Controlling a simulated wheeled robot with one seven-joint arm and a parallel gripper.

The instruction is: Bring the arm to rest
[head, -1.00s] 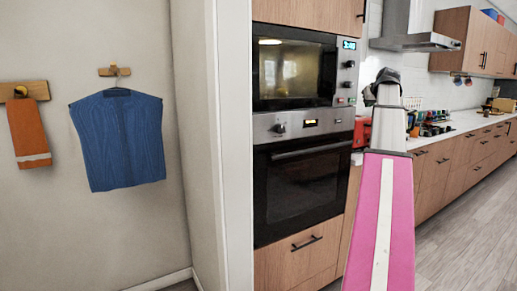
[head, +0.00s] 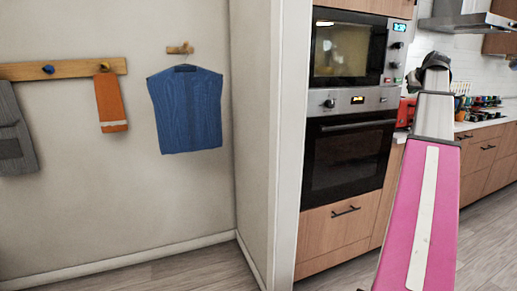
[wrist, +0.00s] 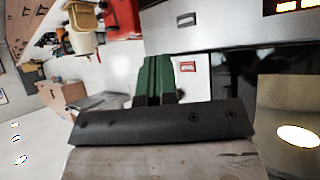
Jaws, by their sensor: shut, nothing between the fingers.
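My arm (head: 425,200), pink with a white stripe, reaches forward from the lower right of the head view. Its dark end, with my gripper (head: 436,62), is raised in front of the kitchen wall; the fingers cannot be made out there. In the wrist view, my gripper (wrist: 155,62) shows green fingers pressed together, with nothing between them. The picture there is tilted, with the counter and oven front beyond the fingers.
A microwave (head: 346,50) and oven (head: 348,150) stand left of my arm. A wall corner (head: 290,150) juts out. A blue garment (head: 186,110) and an orange towel (head: 110,103) hang on the left wall. Bare floor (head: 485,245) shows at right.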

